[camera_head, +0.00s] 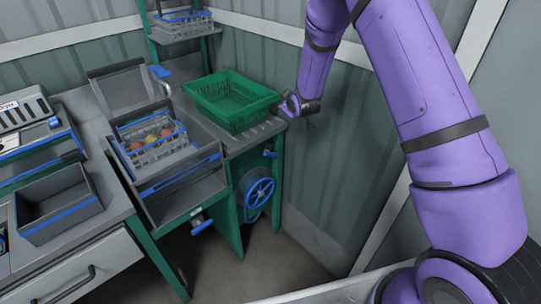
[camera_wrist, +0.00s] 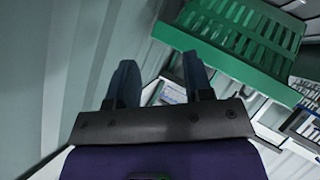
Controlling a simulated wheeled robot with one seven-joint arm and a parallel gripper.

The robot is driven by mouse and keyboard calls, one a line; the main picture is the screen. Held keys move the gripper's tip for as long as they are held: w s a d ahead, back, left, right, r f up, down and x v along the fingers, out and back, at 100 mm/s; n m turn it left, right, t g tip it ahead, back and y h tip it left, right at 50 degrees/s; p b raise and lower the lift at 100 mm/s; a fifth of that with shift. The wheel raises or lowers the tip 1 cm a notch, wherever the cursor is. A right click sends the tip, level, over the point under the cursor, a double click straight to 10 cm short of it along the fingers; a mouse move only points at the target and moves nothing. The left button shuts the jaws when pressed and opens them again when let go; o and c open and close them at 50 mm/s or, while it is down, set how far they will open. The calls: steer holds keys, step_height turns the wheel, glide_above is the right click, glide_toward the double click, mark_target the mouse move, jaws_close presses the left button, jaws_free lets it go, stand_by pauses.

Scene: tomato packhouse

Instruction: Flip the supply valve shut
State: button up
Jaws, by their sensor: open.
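Several blue valve-like parts show in the head view, and I cannot tell which is the supply valve. One is a blue handle (camera_head: 270,153) on the green stand's right side. No valve shows clearly there.
The green crate (camera_head: 227,115) sits on the stand's top; it also shows in the wrist view (camera_wrist: 235,62). A wire basket with tomatoes (camera_head: 151,150) stands to its left. A grey bin (camera_head: 57,207) is on the left bench. The corrugated wall is close behind; floor right of the stand is clear.

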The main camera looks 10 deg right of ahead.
step_height(320, 180, down, 16)
steer(key=w+a+n+t, duration=0.1)
steer(key=a+n+t, duration=0.1)
steer(key=n, duration=0.1)
steer(key=n+t+y, duration=0.1)
steer(key=n+y, duration=0.2)
glide_toward(271, 155)
steer(key=x, duration=1.1)
steer(key=shift+w+d+f, duration=0.1)
steer(key=shift+f, duration=0.1)
steer(key=shift+c, duration=0.5)
jaws_close()
